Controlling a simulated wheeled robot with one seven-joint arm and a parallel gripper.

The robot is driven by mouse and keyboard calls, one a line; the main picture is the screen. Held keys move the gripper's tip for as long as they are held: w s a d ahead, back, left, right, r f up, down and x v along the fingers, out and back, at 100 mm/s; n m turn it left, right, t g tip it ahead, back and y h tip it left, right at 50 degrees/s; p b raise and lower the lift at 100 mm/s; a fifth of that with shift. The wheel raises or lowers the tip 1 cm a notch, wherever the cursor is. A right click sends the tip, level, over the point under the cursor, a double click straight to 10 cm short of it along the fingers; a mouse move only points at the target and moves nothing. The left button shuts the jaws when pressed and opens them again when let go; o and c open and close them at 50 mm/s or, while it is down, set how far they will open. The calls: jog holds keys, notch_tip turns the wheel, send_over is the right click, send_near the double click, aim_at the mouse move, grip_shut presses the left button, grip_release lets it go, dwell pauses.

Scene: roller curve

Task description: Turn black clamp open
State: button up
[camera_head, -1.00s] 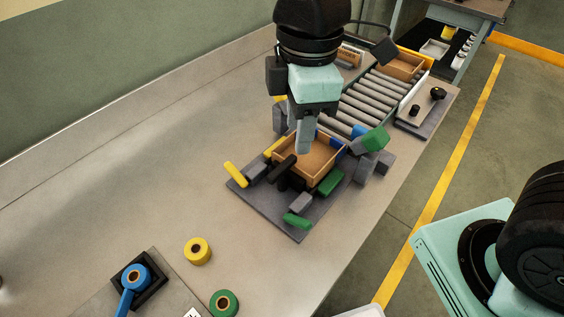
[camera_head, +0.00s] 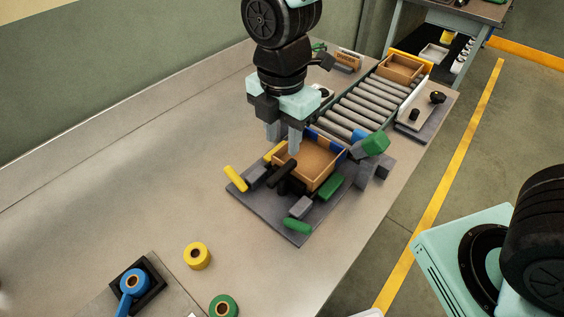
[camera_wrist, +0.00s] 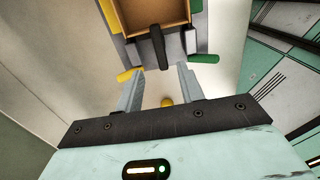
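The black clamp (camera_head: 287,168) is at the near side of the wooden box (camera_head: 322,182) on a grey fixture plate (camera_head: 294,231). Its black handle sticks up at a slant in front of the box. In the wrist view the black handle (camera_wrist: 157,46) points down the picture, between and just beyond the fingertips. My gripper (camera_head: 284,143) is above the fixture, near the box's left corner. Its two fingers are apart with nothing between them, and this also shows in the wrist view (camera_wrist: 160,72). No contact with the clamp is visible.
A yellow handle (camera_head: 235,179) and green handles (camera_head: 298,226) flank the clamp. Grey blocks and a green block (camera_head: 375,143) stand right of the box. A roller conveyor (camera_head: 364,105) runs behind. Yellow (camera_head: 197,256) and green rolls lie in front. The table's left is clear.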

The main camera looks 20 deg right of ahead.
aim_at(282, 170)
notch_tip(282, 170, down, 9)
jog(key=shift+r+p, duration=0.2)
jog(key=shift+p, duration=0.15)
grip_shut()
